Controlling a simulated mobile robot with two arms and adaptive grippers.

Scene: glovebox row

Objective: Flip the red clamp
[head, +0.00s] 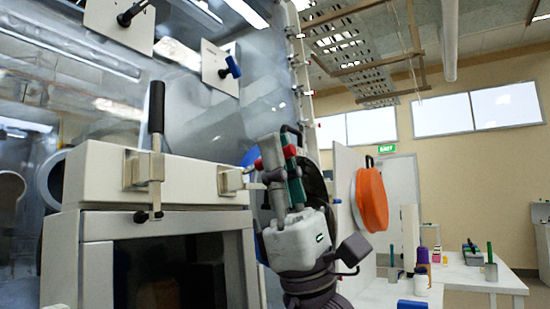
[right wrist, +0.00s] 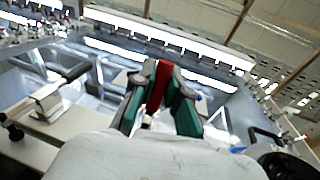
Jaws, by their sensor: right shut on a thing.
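My right gripper (head: 277,150) is at the right end of the white door housing. Its green-padded fingers are shut on the red handle of the red clamp (right wrist: 158,88); in the head view small red bits of the clamp (head: 290,151) show beside the fingers, which hide the rest. A metal bracket (head: 232,180) on the housing sits just left of the gripper and seems to belong to this clamp. My left gripper is not in view.
A black-handled clamp (head: 156,108) stands upright on the white housing (head: 205,173). Blue-handled (head: 232,66) and black-handled (head: 132,12) clamps sit on panels above. An orange disc (head: 371,199) is to the right. A table (head: 460,277) holds bottles.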

